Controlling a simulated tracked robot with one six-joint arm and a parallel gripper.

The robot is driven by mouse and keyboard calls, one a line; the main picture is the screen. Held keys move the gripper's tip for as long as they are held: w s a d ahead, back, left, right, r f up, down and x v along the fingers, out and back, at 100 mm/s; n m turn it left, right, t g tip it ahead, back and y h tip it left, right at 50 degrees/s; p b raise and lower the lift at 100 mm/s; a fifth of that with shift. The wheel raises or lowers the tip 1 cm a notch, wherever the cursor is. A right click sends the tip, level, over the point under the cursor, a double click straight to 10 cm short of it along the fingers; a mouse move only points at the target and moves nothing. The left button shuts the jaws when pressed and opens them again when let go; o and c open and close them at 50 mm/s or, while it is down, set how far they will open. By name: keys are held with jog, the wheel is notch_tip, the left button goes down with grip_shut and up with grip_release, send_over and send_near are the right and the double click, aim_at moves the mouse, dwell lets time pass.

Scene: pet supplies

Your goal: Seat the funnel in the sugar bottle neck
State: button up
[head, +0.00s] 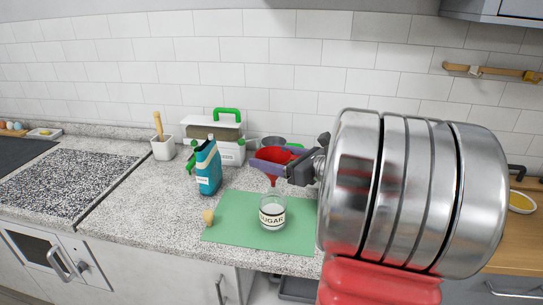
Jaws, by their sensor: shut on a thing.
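The sugar bottle (272,212) is a clear glass vessel with a SUGAR label and white contents. It stands upright on a green mat (225,236). My gripper (276,162) is shut on the red funnel (273,154), with a purplish finger across the funnel's near side. The funnel is upright, its spout (272,181) pointing down. In the head view the spout appears above the bottle's mouth, with a small gap between them. Its exact alignment in depth cannot be told. The finger hides part of the funnel's body.
A tan cork-like piece (208,217) lies at the mat's left edge. A teal bottle (208,170) stands left of the funnel. Behind are a white carrier with a green handle (229,150), a white pot (162,148) and a grey bowl (272,142).

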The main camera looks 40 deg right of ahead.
jog(key=shift+f, duration=1)
jog(key=o, duration=1.2)
jog(key=shift+s, duration=0.15)
jog(key=v, duration=1.3)
jog(key=shift+s+r, duration=0.1)
jog(key=shift+s, duration=0.15)
jog(key=shift+w, duration=0.1)
